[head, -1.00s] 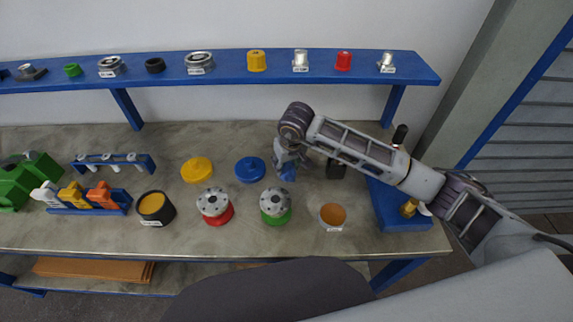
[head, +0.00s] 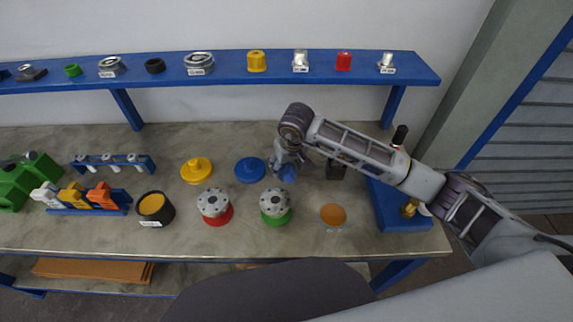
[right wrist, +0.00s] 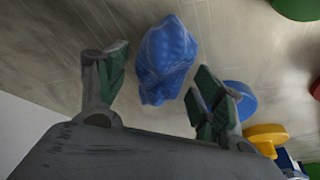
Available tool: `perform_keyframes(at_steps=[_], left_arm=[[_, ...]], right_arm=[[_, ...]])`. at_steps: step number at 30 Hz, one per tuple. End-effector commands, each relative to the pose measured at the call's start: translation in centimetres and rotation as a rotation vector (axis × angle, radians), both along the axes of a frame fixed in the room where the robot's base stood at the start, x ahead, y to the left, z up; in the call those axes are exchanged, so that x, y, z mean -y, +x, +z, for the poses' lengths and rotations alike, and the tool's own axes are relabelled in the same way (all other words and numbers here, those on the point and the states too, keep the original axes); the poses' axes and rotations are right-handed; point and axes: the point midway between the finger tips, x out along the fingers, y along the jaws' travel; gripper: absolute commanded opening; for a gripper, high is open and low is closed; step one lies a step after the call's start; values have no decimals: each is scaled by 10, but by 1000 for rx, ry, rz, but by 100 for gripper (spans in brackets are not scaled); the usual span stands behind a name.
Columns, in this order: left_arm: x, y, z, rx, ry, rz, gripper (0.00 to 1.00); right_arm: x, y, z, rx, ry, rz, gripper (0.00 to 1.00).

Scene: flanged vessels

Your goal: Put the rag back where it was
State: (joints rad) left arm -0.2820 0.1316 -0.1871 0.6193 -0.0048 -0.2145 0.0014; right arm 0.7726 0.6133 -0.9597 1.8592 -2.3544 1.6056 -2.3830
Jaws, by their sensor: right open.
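The blue rag (head: 289,173) is a crumpled bundle on the bench (head: 120,232), just under my right gripper (head: 287,166). In the right wrist view the rag (right wrist: 165,60) lies between and beyond the tips of my right gripper (right wrist: 158,75). The green-padded fingers are spread, with a gap on both sides of the rag. The rag appears to rest on the bench top. In the head view the gripper partly hides it. My left gripper is not in view.
A blue lid (head: 250,170) lies close left of the rag, and a yellow lid (head: 196,170) beyond it. Flanged vessels with red (head: 215,206) and green (head: 276,205) bases stand in front. A dark block (head: 336,170) and a blue stand (head: 400,215) are to the right.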

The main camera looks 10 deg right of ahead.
Motion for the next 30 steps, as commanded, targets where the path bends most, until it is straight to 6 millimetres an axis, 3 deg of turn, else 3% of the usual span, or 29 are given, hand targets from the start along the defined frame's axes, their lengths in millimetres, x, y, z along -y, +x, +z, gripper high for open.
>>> perform_keyframes(at_steps=[8,21,30], left_arm=[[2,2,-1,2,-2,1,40],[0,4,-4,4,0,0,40],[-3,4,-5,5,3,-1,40]], right_arm=[[2,-7,28,3,-1,1,68],[5,-23,89,3,0,1,68],[6,-30,114,1,-1,0,68]])
